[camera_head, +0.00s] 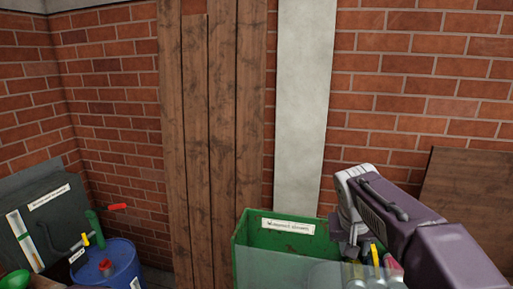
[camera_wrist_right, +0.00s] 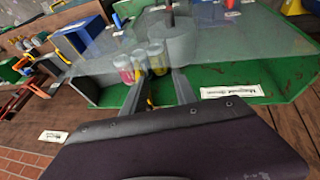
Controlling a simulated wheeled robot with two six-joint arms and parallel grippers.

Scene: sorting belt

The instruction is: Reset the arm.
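My right arm comes in from the right in the head view. Its gripper (camera_head: 352,238) points down at the right end of a green bin (camera_head: 252,255) with a white label. In the right wrist view, the gripper's two grey fingers (camera_wrist_right: 158,88) are spread apart, with nothing seen held between them. Beyond the fingertips stand several clear jars (camera_wrist_right: 157,58) with coloured contents, inside the green bin (camera_wrist_right: 272,75). In the head view the fingertips are partly hidden, so I cannot tell how close they are to the jars. My left gripper is not in view.
A see-through panel (camera_head: 290,273) lies across the bin's front. A blue drum (camera_head: 118,262) with items on top and a dark labelled bin (camera_head: 50,215) stand at left. Wooden planks (camera_head: 210,130) and a brick wall (camera_head: 430,80) close off the back.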

